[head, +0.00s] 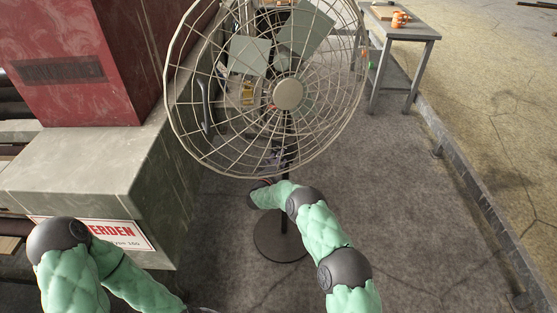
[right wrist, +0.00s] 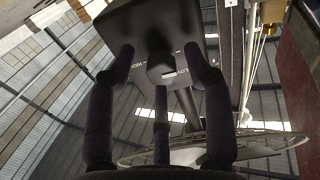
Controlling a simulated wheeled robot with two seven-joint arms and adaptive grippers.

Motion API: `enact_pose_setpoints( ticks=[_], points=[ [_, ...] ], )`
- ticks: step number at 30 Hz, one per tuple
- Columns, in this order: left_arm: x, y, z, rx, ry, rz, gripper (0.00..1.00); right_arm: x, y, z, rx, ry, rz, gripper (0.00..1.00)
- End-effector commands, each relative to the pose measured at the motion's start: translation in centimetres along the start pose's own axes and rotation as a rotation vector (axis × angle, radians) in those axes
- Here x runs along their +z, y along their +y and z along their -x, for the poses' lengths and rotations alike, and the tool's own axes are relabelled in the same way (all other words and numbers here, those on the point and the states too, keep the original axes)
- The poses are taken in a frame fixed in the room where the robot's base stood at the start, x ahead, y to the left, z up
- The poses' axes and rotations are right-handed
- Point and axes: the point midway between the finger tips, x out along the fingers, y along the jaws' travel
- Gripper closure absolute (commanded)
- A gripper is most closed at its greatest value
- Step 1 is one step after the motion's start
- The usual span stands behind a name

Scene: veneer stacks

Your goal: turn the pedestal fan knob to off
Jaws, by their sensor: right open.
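The pedestal fan (head: 289,94) stands on a round dark base in the head view, its wire cage facing me. My right arm reaches to the pole below the cage, where the right gripper (head: 276,158) is partly hidden by wires. In the right wrist view the fan's dark control box (right wrist: 148,22) fills the top middle. Its dark knob (right wrist: 160,69) has a white mark, and faint white lettering lies around it. The open fingers of my right gripper (right wrist: 160,58) stand either side of the knob; contact cannot be told. My left arm shows at lower left, its gripper out of view.
A red machine (head: 85,65) on a grey concrete block (head: 70,170) stands left, close to the cage. A grey table (head: 410,30) with orange cups (head: 399,19) stands at back right. A low kerb (head: 470,180) runs along the right. The floor right of the fan is clear.

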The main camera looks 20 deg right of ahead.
Motion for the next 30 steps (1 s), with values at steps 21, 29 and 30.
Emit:
enact_pose_setpoints(
  ticks=[21,29,30],
  points=[
    [-0.02,-0.18,-0.5,0.0,0.0,0.0,0.6,0.31,-0.02,0.08,-0.001,-0.005,0.077,1.0],
    [-0.02,-0.16,-0.43,0.0,0.0,0.0,0.6,0.36,-0.01,0.1,-0.001,-0.006,0.077,0.58],
    [-0.02,-0.16,-0.43,0.0,0.0,0.0,0.6,0.35,-0.01,0.09,-0.001,-0.006,0.077,0.48]
  ],
)
